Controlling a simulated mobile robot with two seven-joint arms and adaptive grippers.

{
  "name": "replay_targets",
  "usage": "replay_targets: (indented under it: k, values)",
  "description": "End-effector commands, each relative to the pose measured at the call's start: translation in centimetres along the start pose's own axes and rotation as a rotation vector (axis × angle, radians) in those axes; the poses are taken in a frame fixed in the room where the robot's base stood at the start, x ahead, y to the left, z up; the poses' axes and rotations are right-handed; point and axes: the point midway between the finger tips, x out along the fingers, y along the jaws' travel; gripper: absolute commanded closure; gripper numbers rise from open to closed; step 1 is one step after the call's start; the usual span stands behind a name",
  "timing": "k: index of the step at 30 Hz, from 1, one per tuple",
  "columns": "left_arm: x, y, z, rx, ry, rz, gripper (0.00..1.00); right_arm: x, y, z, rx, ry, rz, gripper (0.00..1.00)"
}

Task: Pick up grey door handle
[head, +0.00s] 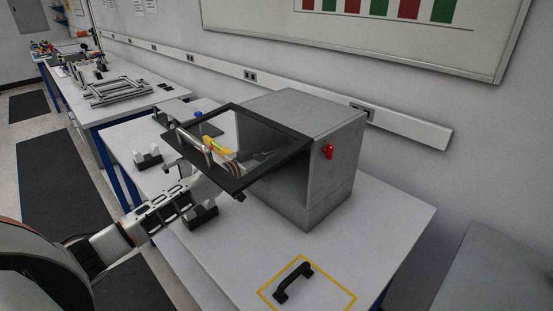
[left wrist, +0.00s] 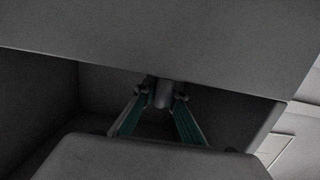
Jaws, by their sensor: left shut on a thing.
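A grey cylindrical piece, the door handle (left wrist: 162,92), sits between the fingertips of my left gripper (left wrist: 161,102) in the left wrist view. The gripper is shut on it; its two teal-lined fingers touch it from both sides. In the head view, my left arm reaches up to a black-framed glass door (head: 285,165), which stands open in front of a grey box (head: 330,185). The door and its reflections partly hide the gripper there. My right gripper is in neither view.
A black handle (head: 293,282) lies inside a yellow outline on the white table (head: 385,235). A red knob (head: 327,152) is on the box's side. White and black blocks stand left of the door. The table's right part is clear.

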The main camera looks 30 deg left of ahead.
Motion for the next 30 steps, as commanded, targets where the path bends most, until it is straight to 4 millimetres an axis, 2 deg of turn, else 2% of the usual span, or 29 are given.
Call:
replay_targets:
  k: [8,15,20,30]
  values:
    - [-0.1,0.0,-0.9,0.001,0.001,0.0,1.0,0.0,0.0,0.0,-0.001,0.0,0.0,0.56]
    - [-0.6,-0.1,-3.7,0.003,0.003,-0.001,1.0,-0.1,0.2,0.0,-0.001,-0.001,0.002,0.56]
    - [-3.3,0.0,-2.9,0.003,-0.004,0.0,1.0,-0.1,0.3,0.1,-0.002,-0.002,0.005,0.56]
    - [-10.5,0.0,-1.6,0.002,-0.005,0.0,1.0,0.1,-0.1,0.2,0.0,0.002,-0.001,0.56]
